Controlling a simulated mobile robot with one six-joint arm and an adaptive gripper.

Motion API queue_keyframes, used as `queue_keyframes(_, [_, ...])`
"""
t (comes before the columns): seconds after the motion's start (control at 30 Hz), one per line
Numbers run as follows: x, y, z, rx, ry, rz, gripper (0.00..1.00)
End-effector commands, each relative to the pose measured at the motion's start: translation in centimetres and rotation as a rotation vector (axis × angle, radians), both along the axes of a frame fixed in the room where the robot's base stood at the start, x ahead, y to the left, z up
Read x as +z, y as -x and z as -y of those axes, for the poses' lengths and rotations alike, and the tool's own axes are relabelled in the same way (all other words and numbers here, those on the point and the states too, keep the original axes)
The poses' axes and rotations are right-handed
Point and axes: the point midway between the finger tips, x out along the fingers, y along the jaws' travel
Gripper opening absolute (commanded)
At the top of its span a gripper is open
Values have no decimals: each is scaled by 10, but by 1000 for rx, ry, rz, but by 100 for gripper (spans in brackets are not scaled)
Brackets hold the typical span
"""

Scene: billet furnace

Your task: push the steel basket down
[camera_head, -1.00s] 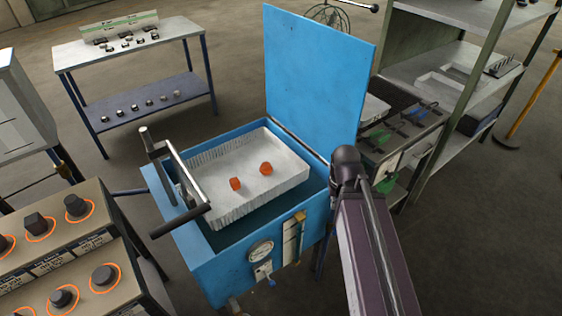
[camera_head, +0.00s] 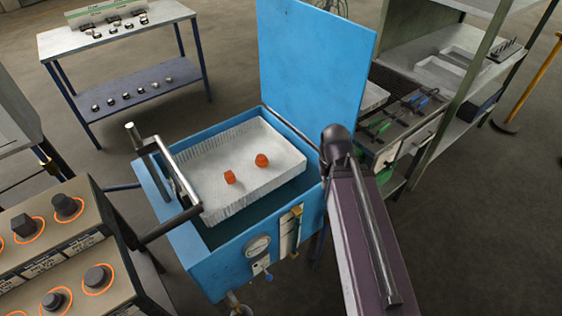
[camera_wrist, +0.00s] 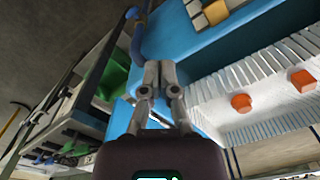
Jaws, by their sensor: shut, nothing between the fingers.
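The steel basket (camera_head: 209,217), a pale ribbed tray, sits inside the open blue tank (camera_head: 213,259). Two orange-hot billets (camera_head: 229,177) lie apart on its floor. A steel lever (camera_head: 178,177) with a dark crossbar handle stands at the basket's left side. In the wrist view the ribbed basket wall (camera_wrist: 209,93) is at the right, with the orange billets (camera_wrist: 241,103). My gripper (camera_wrist: 158,68) is shut and empty, its fingertips together in front of the blue tank. It appears apart from the basket. In the head view my gripper is hidden behind my arm.
The tank's raised blue lid (camera_head: 312,55) stands at its back. A control panel with knobs (camera_head: 64,206) is at the front left. A table with small parts (camera_head: 130,35) is behind left. Grey shelving (camera_head: 440,75) and a tool cart (camera_head: 405,135) stand right.

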Motion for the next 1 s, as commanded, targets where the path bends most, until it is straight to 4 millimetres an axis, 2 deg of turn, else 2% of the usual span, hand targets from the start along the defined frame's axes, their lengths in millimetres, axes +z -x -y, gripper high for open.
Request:
queue_keyframes(0.17, [2,-19,-10,-58,0,0,0])
queue_keyframes(0.37, [7,-60,-30,-231,0,0,0])
queue_keyframes(0.7, [18,-151,-86,-658,0,0,0])
queue_keyframes(0.83, [21,-177,-106,-799,0,0,0])
queue_keyframes(1.0, [23,-197,-123,-919,1,0,0])
